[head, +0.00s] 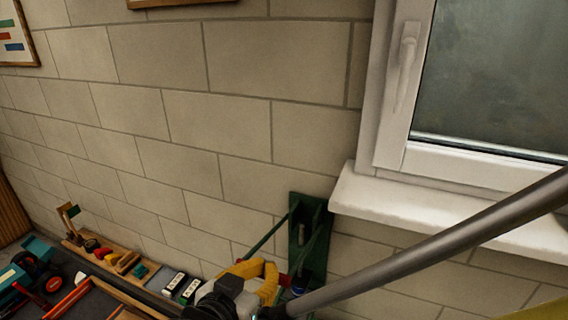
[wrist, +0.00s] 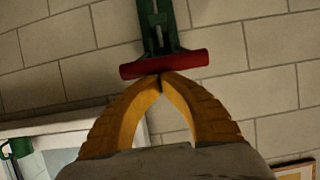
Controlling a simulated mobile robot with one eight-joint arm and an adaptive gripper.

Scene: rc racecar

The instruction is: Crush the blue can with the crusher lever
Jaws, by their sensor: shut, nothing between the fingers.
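The green can crusher (head: 300,245) is fixed to the wall below and left of the window sill. Its red lever grip (head: 285,281) shows beside my gripper's yellow fingers (head: 271,275). In the wrist view the red grip (wrist: 165,64) lies crosswise on the end of the green lever (wrist: 158,22). My gripper (wrist: 163,77) is shut and empty, its tips together right at the grip's edge; I cannot tell if they touch it. A small bit of blue (head: 298,291), perhaps the blue can, shows low in the crusher; the rest is hidden behind my arm.
A window with a white sill (head: 440,215) juts out right of the crusher. A wooden board (head: 110,262) with small toys lies along the wall at lower left, near a toy tractor (head: 40,272).

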